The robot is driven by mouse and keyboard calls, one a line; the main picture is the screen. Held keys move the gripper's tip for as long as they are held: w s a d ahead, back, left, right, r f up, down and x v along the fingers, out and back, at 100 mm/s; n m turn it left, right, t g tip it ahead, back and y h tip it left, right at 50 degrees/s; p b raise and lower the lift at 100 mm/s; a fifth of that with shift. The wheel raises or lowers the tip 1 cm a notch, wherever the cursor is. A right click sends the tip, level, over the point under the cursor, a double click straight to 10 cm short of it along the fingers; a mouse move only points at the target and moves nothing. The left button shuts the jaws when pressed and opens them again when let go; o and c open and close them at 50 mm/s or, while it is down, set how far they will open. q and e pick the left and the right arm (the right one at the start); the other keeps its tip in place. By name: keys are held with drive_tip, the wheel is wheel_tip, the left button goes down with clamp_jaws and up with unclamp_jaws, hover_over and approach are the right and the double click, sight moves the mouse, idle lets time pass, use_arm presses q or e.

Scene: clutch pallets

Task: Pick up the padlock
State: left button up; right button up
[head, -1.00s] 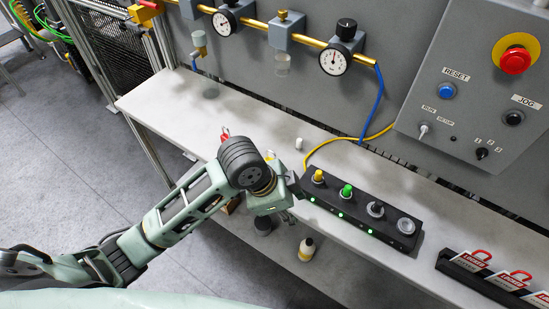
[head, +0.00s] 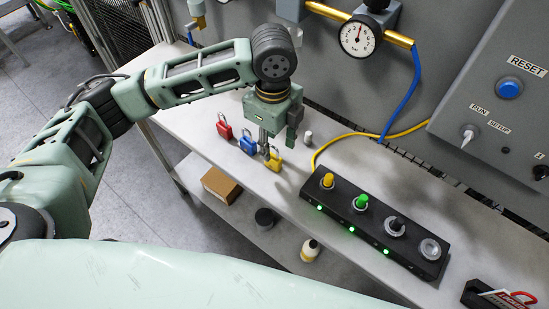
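Three padlocks stand in a row on the grey bench: a red padlock (head: 224,127), a blue padlock (head: 248,143) and a yellow padlock (head: 274,161). My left gripper (head: 267,151) points down from above, with its fingers at the yellow padlock and just right of the blue one. The fingers overlap the yellow padlock's upper part, so its shackle is partly hidden. I cannot tell whether they touch it or how far apart they are. My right gripper is not in view.
A black button box (head: 375,225) with several buttons lies right of the padlocks, its yellow cable (head: 345,137) running behind. A small white cylinder (head: 308,137) stands nearby. A lower shelf holds a cardboard box (head: 221,186) and a bottle (head: 310,250). The wall panel borders the bench behind.

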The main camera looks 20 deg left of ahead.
sight(273, 157)
use_arm(q)
drive_tip(key=f, duration=0.1)
drive_tip(key=f+p, duration=0.1)
drive_tip(key=f, duration=0.3)
drive_tip(key=shift+s+f+p, duration=0.25)
drive_tip(key=shift+p, duration=0.05)
drive_tip(key=shift+f, duration=0.4)
clamp_jaws()
